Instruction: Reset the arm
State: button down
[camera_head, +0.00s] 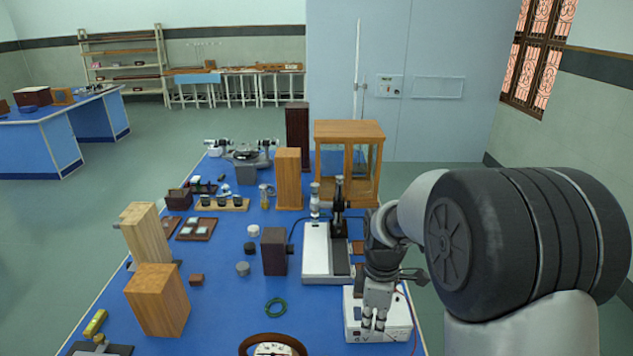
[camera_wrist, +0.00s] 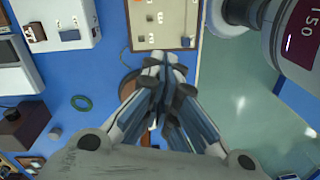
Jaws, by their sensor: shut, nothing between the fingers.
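My gripper (camera_head: 374,322) points down at the right side of the blue bench, in front of the white power supply box (camera_head: 352,325). In the wrist view my gripper (camera_wrist: 164,62) has its fingers together, with nothing between them. The upper arm is bent, with a large dark joint filling the right of the head view. Part of a round brown-rimmed dial (camera_wrist: 128,84) is hidden behind the fingers in the wrist view.
The blue bench (camera_head: 215,300) is crowded. A white instrument (camera_head: 318,255) with black columns stands just left of the arm. A glass-sided wooden case (camera_head: 348,150) is behind. A green ring (camera_head: 276,307) and a round dial (camera_head: 273,347) lie near the front. Open floor (camera_wrist: 250,110) lies beyond the bench's edge.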

jog(key=s+d+r+m+t+b, duration=0.1)
jog(key=s+r+m+t+b, duration=0.1)
jog(key=s+r+m, duration=0.5)
jog(key=s+d+r+m+t+b, duration=0.1)
jog(key=s+r+m+t+b, duration=0.2)
jog(key=s, duration=0.6)
jog(key=s+m+b, duration=0.1)
jog(key=s+m, duration=0.4)
jog(key=s, duration=0.2)
jog(key=shift+s+f, duration=0.15)
jog(key=shift+s, duration=0.25)
